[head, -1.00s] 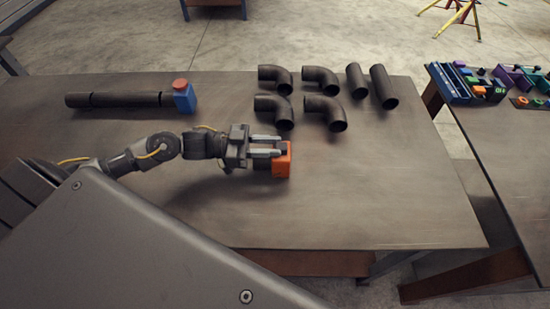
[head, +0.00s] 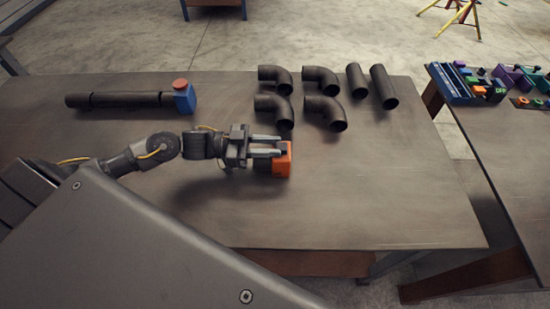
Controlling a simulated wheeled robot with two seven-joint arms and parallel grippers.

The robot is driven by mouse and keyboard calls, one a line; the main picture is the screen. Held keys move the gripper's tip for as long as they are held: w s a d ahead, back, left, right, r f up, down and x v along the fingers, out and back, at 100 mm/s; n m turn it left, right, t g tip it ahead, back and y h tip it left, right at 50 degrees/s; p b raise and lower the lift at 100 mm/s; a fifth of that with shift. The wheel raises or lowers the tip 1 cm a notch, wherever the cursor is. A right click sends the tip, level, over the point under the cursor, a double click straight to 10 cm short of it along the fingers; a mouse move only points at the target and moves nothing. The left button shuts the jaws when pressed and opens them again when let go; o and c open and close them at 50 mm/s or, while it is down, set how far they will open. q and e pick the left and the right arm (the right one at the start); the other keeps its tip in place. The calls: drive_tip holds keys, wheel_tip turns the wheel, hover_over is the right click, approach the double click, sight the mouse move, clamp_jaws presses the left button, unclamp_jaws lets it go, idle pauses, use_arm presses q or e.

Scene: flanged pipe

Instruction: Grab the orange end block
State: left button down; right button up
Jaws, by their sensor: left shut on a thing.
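The orange end block (head: 283,164) is at the middle of the brown table, below the elbow pipes in the picture. My left gripper (head: 278,147) reaches it from the left, with its two grey fingers shut on the block's upper part. The fingers hide part of the block's top and left side. I cannot tell whether the block touches the table. My right gripper is not in view.
A long dark pipe (head: 115,99) with a blue end block (head: 184,98) lies at the back left. Several elbow pipes (head: 322,78) and two short straight pipes (head: 383,86) lie behind my gripper. The table's (head: 390,205) front right is clear. A side table (head: 510,150) holds coloured parts.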

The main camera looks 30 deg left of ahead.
use_arm(q)
drive_tip(key=shift+r, duration=0.15)
drive_tip(key=shift+r+b, duration=0.3)
drive_tip(key=shift+r, duration=0.5)
drive_tip(key=s+a+r, duration=0.7)
drive_tip(key=s+r, duration=0.4)
drive_tip(key=s, duration=0.1)
drive_tip(key=shift+a+r+p, duration=0.15)
drive_tip(key=shift+r+p, duration=0.05)
drive_tip(key=shift+p, duration=0.25)
